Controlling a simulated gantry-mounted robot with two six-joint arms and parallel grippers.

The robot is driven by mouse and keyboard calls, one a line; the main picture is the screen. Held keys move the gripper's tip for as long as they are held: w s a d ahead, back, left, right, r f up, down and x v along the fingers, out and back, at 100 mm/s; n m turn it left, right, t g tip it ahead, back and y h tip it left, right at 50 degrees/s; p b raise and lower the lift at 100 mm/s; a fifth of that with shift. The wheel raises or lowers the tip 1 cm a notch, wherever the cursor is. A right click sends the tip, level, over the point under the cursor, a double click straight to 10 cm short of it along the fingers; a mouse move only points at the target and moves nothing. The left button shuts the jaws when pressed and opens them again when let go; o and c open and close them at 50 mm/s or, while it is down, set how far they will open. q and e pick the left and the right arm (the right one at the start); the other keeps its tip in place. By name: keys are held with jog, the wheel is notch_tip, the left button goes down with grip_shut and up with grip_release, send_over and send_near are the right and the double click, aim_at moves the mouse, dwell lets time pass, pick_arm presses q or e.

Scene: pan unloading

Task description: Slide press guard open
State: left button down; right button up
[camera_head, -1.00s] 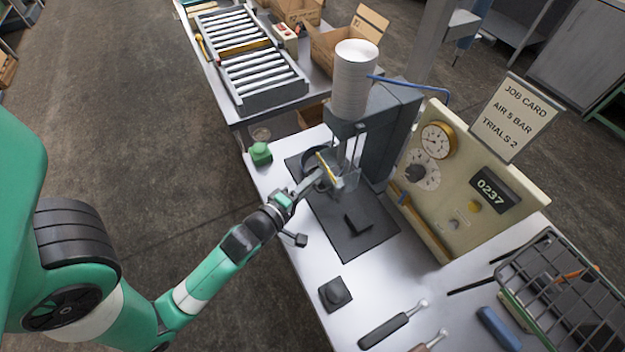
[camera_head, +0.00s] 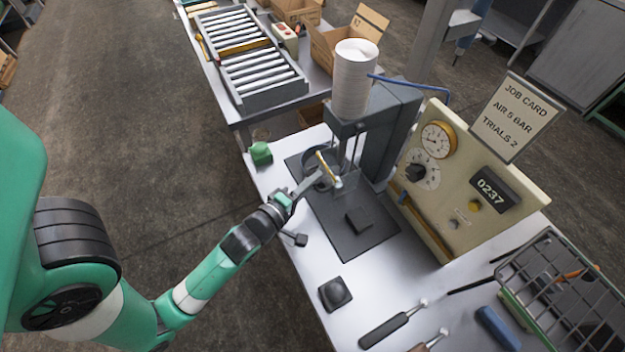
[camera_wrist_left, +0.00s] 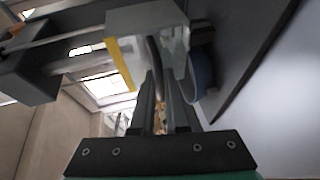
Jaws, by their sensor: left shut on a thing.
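The press (camera_head: 385,125) stands on the bench, with a tall white cylinder (camera_head: 354,80) on top. Its guard (camera_head: 326,164) is a clear panel with a yellow edge at the front of the press. In the left wrist view the guard (camera_wrist_left: 120,62) shows its yellow strip and clear panel close ahead. My left gripper (camera_head: 316,180) reaches in from the left and is shut on the guard at its grey handle. The fingers (camera_wrist_left: 163,105) partly hide the grip. A dark round part (camera_head: 316,168) lies behind the fingers. My right gripper is out of view.
A dark block (camera_head: 358,220) sits on the black base plate (camera_head: 345,240). A green button box (camera_head: 261,153) stands at the bench's left edge. A gauge panel (camera_head: 462,185) stands right of the press. Tools (camera_head: 393,325) and a wire basket (camera_head: 575,290) are nearer.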

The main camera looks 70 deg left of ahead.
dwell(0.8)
pick_arm(q)
notch_tip(320, 180, up, 9)
jog(key=p, duration=0.7)
jog(key=shift+r+p, duration=0.1)
jog(key=shift+p, duration=0.25)
jog(key=shift+f, duration=0.2)
jog(key=c, duration=1.2)
grip_release()
jog(key=v, duration=1.1)
jog(key=shift+s+d+p, duration=0.2)
jog(key=shift+d+p, duration=0.05)
jog(key=shift+p, duration=0.05)
